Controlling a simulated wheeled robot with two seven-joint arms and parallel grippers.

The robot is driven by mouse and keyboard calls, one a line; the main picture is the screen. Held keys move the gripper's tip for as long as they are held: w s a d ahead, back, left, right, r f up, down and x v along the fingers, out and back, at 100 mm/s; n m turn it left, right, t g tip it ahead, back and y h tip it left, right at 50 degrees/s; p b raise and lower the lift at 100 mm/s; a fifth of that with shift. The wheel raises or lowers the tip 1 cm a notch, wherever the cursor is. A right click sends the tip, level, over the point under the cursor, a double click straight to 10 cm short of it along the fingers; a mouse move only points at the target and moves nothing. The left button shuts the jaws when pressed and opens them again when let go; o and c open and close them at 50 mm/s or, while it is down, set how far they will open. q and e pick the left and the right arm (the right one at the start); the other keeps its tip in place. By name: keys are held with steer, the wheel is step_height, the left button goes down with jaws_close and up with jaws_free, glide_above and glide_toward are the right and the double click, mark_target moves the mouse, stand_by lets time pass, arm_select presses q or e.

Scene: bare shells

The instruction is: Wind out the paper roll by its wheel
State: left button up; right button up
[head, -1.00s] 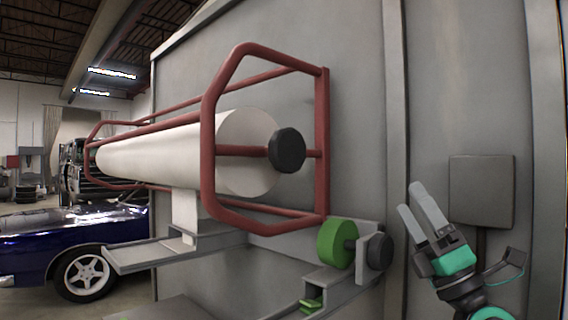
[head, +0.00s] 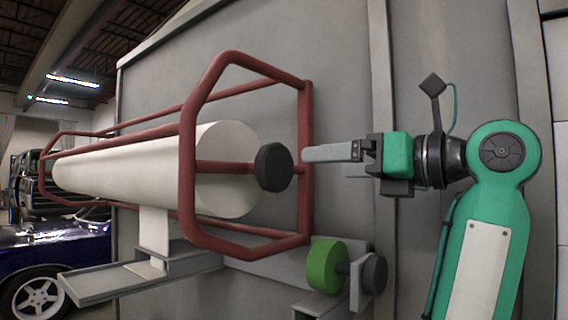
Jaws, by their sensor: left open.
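The white paper roll (head: 135,168) lies in a red tube frame (head: 190,150) on the grey wall, with a strip of paper hanging down from it. Its dark wheel (head: 274,167) sits at the roll's right end, outside the frame's front bar. My left gripper (head: 306,156) is level, with its fingers pointing left at the wheel. Its fingertips are close to the wheel's right side and overlap the frame's right upright in the picture. I cannot tell whether they touch the frame. The fingers line up, so the gap between them is hidden. My right gripper is not in view.
Below the big roll are a grey tray (head: 95,285) and a smaller green roll (head: 326,266) with its own dark wheel (head: 374,274). A blue car (head: 60,250) stands at the far left. The wall right of the frame is bare.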

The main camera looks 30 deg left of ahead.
mark_target(281, 165)
arm_select(q)
steer(key=a, duration=0.3)
steer(key=a+p, duration=0.1)
steer(key=a, duration=0.5)
steer(key=shift+w+a+p, duration=0.35)
steer(key=shift+a, duration=0.55)
steer(key=shift+d, duration=0.1)
steer(key=c, duration=1.4)
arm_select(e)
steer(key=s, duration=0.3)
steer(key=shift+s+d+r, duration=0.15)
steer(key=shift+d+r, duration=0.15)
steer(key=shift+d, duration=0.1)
